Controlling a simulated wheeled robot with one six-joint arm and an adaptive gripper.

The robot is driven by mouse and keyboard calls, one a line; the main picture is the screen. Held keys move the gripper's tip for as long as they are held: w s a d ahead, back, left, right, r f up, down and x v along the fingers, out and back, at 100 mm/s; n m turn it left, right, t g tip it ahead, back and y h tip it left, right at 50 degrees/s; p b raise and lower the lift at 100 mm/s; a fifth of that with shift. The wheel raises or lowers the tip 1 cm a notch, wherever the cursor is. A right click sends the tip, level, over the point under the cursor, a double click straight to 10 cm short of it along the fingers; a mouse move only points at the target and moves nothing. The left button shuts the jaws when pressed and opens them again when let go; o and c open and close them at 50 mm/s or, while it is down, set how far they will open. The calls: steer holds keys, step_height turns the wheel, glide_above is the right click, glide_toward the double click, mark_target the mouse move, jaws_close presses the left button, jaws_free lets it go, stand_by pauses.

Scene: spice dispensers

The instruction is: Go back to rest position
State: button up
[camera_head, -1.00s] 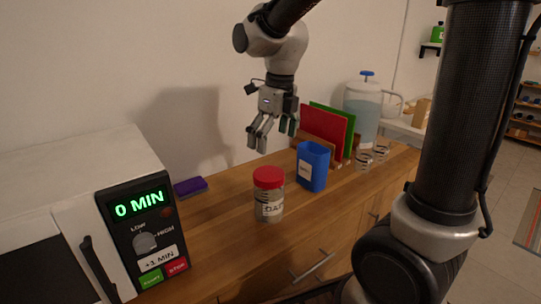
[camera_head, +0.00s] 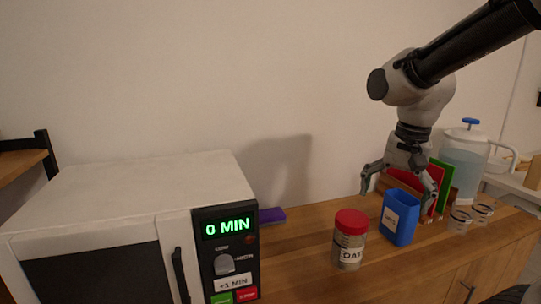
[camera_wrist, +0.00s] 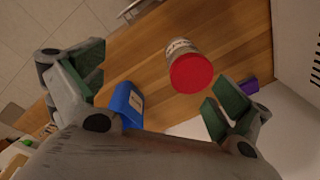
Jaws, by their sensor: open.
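My gripper (camera_head: 400,184) is open and empty above the back of the wooden counter, by the blue container. In the wrist view, the spread fingers of my gripper (camera_wrist: 150,88) show with nothing between them. The jar (camera_wrist: 189,70) also shows in the wrist view, lid toward the camera. The blue container (camera_head: 400,217) stands upright; in the wrist view the blue container (camera_wrist: 126,103) is partly hidden by my gripper.
A white microwave (camera_head: 130,185) reading 0 MIN stands at the left. A purple sponge (camera_head: 272,215) lies behind it. Red and green boards (camera_head: 441,180), a water pitcher (camera_head: 463,160) and small glass jars (camera_head: 471,216) stand at the right. The counter's front middle (camera_head: 300,258) is clear.

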steer(key=s+d+r+n+t, duration=0.3)
steer(key=s+d+n, duration=0.3)
steer(key=s+d, duration=0.3)
steer(key=shift+s+d+r+t, duration=0.2)
steer(key=shift+s+r+t, duration=0.15)
steer(key=shift+s, duration=0.8)
